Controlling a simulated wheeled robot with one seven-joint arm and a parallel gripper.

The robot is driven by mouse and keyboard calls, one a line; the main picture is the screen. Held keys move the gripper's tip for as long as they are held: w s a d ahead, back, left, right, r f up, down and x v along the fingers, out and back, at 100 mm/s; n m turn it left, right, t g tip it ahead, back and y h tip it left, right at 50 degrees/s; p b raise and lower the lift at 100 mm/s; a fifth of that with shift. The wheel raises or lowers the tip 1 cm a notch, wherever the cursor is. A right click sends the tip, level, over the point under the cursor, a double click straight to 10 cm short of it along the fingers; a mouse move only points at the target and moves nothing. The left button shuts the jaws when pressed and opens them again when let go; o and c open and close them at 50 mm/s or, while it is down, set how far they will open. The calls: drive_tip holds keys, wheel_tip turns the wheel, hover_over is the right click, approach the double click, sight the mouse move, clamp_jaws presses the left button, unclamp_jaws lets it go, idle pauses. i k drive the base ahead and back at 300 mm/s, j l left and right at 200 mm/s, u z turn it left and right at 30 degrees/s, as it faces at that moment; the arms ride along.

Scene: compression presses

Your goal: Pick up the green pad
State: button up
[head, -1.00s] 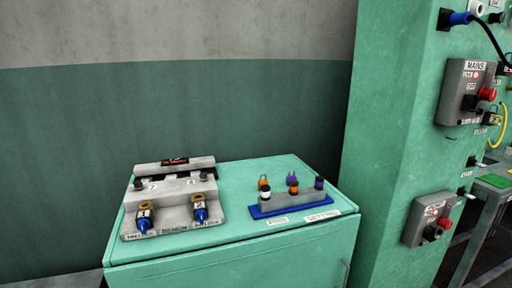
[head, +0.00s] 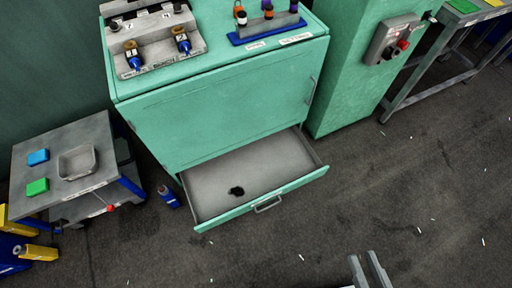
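A green pad (head: 37,187) lies flat on a grey side table (head: 88,138) at the left of the head view. A blue pad (head: 38,157) and a grey tray (head: 77,163) lie near it on the same table. Another green item (head: 463,6) lies on a far bench at the top right. My gripper (head: 362,262) shows at the bottom edge, far to the right of the side table. Its two grey fingers are apart, with floor seen between them.
A blue bottle (head: 168,196) stands on the floor between cabinet and table. Yellow and blue parts (head: 38,252) are at lower left.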

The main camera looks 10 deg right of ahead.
sight(41, 187)
drive_tip(key=k+j+u, duration=0.1)
drive_tip(key=k+j, duration=0.3)
drive_tip(key=k, duration=0.15)
drive_tip(key=u, duration=1.35)
